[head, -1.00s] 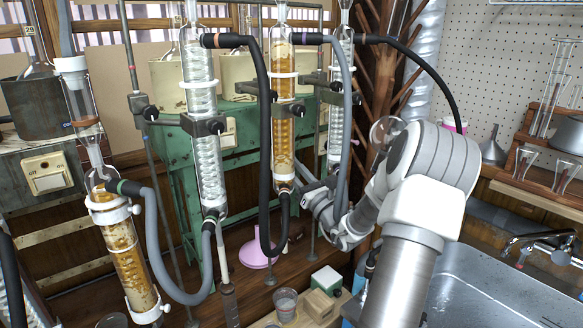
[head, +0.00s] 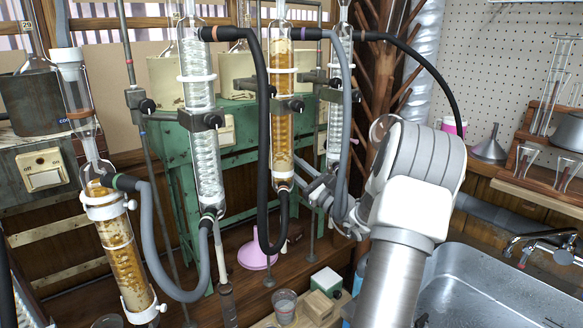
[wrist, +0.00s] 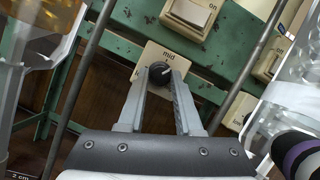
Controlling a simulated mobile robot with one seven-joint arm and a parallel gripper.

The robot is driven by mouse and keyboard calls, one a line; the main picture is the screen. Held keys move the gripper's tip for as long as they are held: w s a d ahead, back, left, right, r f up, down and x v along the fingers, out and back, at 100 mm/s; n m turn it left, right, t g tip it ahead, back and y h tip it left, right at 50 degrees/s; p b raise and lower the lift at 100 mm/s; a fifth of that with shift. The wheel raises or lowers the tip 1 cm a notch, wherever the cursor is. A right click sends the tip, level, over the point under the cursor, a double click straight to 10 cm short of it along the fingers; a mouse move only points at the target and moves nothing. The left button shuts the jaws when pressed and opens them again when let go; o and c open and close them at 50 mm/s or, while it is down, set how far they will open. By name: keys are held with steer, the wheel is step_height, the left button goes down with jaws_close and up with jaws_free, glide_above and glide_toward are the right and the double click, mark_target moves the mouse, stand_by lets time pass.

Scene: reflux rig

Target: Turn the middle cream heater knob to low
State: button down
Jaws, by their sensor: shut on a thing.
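In the wrist view a round black knob (wrist: 160,76) sits on a cream heater plate (wrist: 177,52), with "mid" printed above it. A light pointer mark on the knob points to the upper right. Another label at the plate's left is mostly hidden by a finger. My gripper (wrist: 161,78) is shut on the knob, one fingertip on each side. In the head view my wrist reaches in behind the hoses and the amber condenser (head: 281,105). My fingertips and the held knob are hidden there.
A cream switch marked "on" (wrist: 190,18) is above the plate, and more cream controls (wrist: 272,60) are at right. Metal rods and glassware flank my gripper. Black and grey hoses (head: 263,140) hang close to my arm. A sink (head: 480,285) is at lower right.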

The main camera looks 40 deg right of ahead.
steer(key=c, duration=0.6)
jaws_free()
steer(key=p+v, duration=0.1)
steer(key=v, duration=1.6)
steer(key=shift+s, duration=0.2)
